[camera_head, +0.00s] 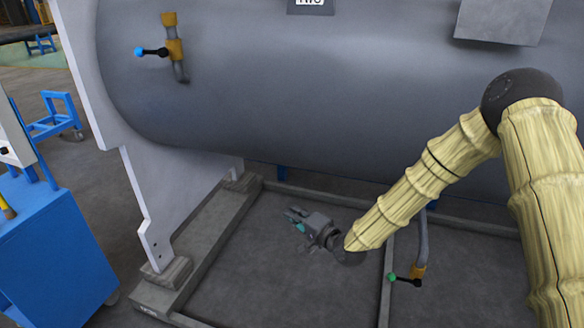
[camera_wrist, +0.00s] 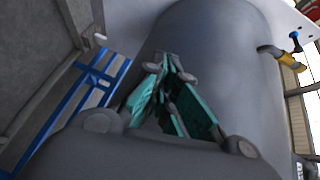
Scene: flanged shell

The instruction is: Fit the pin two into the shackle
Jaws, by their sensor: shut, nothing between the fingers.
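My gripper (camera_head: 294,215) is shut and empty. In the head view it hangs in the air in front of the lower part of the grey tank, over the floor frame, with its fingers pointing left. In the wrist view its teal-lined fingers (camera_wrist: 174,64) come together at the tips, with the tank behind them. I cannot make out pin two or the shackle in either view.
The large grey tank (camera_head: 300,90) fills the back, with a pale end plate (camera_head: 165,185) at its left. A grey floor frame (camera_head: 215,220) lies below. A blue cabinet (camera_head: 55,255) stands at left. A green-tipped valve (camera_head: 405,279) hangs right of my gripper.

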